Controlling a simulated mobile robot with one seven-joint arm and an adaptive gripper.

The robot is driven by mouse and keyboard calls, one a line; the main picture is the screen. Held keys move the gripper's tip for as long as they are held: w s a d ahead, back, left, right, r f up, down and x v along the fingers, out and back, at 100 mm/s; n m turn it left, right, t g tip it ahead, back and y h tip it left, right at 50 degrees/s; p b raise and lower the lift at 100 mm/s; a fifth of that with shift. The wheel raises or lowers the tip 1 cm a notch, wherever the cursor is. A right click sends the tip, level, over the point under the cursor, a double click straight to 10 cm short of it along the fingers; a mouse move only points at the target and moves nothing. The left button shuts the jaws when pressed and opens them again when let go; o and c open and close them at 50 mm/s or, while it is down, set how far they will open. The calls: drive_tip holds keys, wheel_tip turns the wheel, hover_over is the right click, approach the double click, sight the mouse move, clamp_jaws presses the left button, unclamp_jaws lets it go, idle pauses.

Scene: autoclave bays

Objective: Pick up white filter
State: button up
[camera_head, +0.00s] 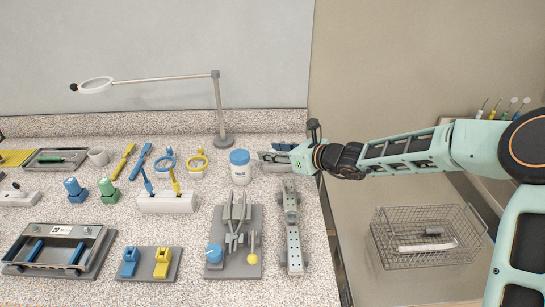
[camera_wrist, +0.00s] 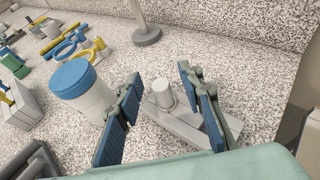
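My gripper (camera_wrist: 159,76) is open. Its two blue-padded fingers stand on either side of a small whitish cylinder (camera_wrist: 162,91), which looks like the white filter. The cylinder stands upright on a flat grey block (camera_wrist: 184,125) on the speckled counter. A gap shows between the cylinder and both fingers, and nothing is held. In the head view my gripper (camera_head: 277,153) is at the counter's right side, just right of a white jar with a blue lid (camera_head: 240,167). There the cylinder cannot be made out clearly.
The blue-lidded jar also stands close to the left finger in the wrist view (camera_wrist: 84,90). The magnifier lamp base (camera_head: 223,141) is behind. A metal bracket (camera_head: 291,225) and a grey fixture (camera_head: 248,267) lie in front. A wire basket (camera_head: 398,262) sits below, right of the counter edge.

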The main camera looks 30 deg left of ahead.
sight(273, 150)
drive_tip(key=shift+c, duration=0.2)
clamp_jaws()
drive_tip(key=shift+r, duration=0.45)
wheel_tip(273, 150, up, 2)
drive_tip(key=shift+r+p, duration=0.2)
drive_tip(key=shift+p, duration=0.3)
drive_tip(key=s+a+r+b, duration=0.3)
drive_tip(key=s+r, duration=0.6)
drive_tip(key=s, duration=0.4)
drive_tip(key=shift+s+a+r, duration=0.25)
drive_tip(key=shift+a+r, duration=0.1)
drive_tip(key=shift+a, duration=0.15)
